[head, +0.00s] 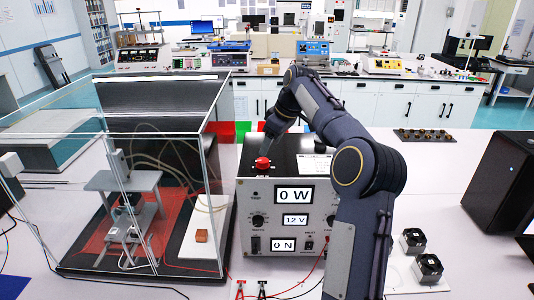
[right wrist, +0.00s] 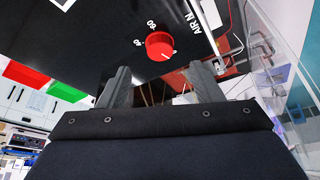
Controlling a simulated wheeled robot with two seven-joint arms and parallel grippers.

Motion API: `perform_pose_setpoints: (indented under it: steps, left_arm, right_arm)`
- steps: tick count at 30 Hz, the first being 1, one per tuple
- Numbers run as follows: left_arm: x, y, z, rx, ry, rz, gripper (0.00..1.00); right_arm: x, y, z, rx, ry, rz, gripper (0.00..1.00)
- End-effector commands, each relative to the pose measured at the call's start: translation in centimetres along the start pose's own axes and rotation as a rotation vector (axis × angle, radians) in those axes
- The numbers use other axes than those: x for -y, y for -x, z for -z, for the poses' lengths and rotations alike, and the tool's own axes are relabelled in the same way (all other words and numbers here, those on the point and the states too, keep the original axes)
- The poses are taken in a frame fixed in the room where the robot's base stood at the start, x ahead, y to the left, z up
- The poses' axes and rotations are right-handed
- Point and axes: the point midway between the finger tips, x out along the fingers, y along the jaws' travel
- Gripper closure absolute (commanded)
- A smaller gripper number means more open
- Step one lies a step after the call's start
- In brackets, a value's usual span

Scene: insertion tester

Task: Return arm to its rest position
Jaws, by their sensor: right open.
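My right arm reaches over the tester box (head: 287,185), a grey-fronted unit with a black top and displays reading 0 W, 12 V and 0 N. My right gripper (head: 266,150) is over the box's top, close to the round red knob (head: 263,163). In the right wrist view my right gripper (right wrist: 160,82) has its two fingers apart, with nothing between them. The red knob (right wrist: 159,46) shows just beyond the fingertips, with dial numbers beside it; I see no grip on it. My left gripper is not in view.
A clear-walled enclosure (head: 217,120) with a metal fixture (head: 123,182) stands at left. A small brown block (head: 201,235) lies inside. Fans (head: 428,266) and a black box (head: 503,185) stand at right. Red and black clips (head: 262,289) lie in front.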

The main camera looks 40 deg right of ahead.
Motion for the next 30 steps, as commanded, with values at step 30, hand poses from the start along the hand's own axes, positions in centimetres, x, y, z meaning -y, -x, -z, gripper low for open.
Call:
perform_pose_setpoints:
  steps: [30]
  left_arm:
    - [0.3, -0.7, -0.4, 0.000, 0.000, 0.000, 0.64]
  right_arm:
    - [7.3, 3.2, -0.2, -0.017, -0.036, -0.005, 0.41]
